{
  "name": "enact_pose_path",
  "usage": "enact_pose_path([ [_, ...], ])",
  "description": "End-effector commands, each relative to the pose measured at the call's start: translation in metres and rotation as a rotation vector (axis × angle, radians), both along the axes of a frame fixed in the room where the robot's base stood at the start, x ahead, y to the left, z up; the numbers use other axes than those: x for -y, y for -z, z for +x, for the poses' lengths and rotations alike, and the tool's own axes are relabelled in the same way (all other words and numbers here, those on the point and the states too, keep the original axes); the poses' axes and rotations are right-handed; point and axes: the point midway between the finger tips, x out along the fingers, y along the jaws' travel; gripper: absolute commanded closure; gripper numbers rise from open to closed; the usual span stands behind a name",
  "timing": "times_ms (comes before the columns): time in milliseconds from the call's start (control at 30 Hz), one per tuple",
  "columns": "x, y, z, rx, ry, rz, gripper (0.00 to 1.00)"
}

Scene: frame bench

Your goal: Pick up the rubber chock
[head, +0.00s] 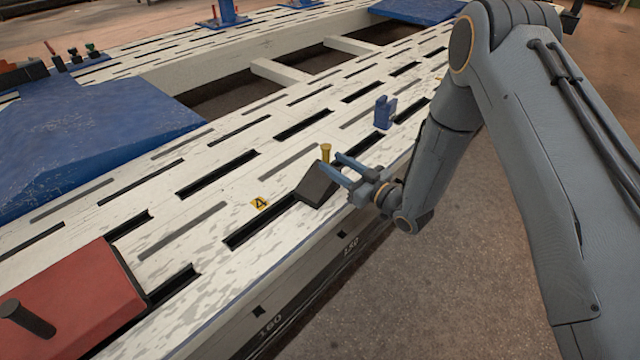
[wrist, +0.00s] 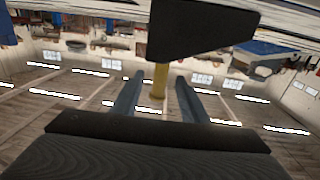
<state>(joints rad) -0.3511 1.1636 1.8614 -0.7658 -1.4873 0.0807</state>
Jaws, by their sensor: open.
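The rubber chock (head: 315,187) is a black wedge on the pale slotted bench, near its front edge. In the wrist view it is a dark block (wrist: 200,28) at the top of the picture, beyond the fingertips. My gripper (head: 333,165) is open, with its two blue-grey fingers reaching in from the right at the chock's upper right side. They also show apart and empty in the wrist view (wrist: 160,82). The chock is not between the fingers. I cannot tell whether a finger touches it.
A yellow pin (head: 326,153) stands just behind the chock; in the wrist view it shows between the fingers. A blue bracket (head: 385,112) stands farther right. A yellow tag marked 4 (head: 260,204) lies left. A red block (head: 75,302) sits front left.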

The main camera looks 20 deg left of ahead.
Motion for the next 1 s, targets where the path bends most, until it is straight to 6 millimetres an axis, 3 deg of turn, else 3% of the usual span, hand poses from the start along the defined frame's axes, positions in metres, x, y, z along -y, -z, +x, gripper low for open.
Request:
enact_pose_path([
  [233,-0.033,0.0,0.014,0.002,-0.003,0.0,0.6],
  [500,-0.036,-0.001,0.017,0.0,0.0,-0.001,0.6],
  [733,-0.036,-0.001,0.017,0.0,0.0,-0.001,0.98],
  [1000,-0.036,-0.001,0.017,0.0,0.0,-0.001,1.0],
])
